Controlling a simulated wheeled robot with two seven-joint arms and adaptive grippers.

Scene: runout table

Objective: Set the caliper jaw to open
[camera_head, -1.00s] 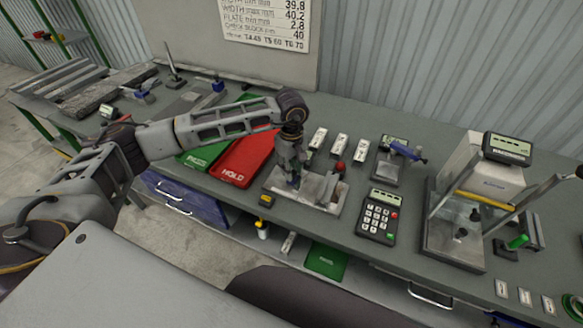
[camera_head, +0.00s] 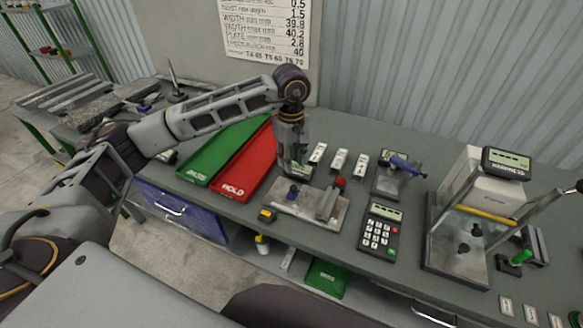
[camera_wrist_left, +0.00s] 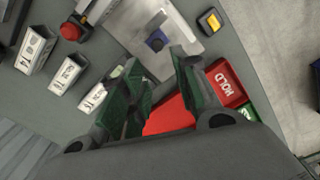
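I cannot tell for certain which is the caliper. My left gripper (camera_head: 293,172) points down just behind the plate, near the red tray. In the left wrist view its green-padded fingers (camera_wrist_left: 156,68) are apart with nothing between them; the blue knob (camera_wrist_left: 157,41) lies beyond the tips. My right gripper is not in view.
A red HOLD tray (camera_head: 246,175) and a green PASS tray (camera_head: 212,158) lie left of the fixture.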

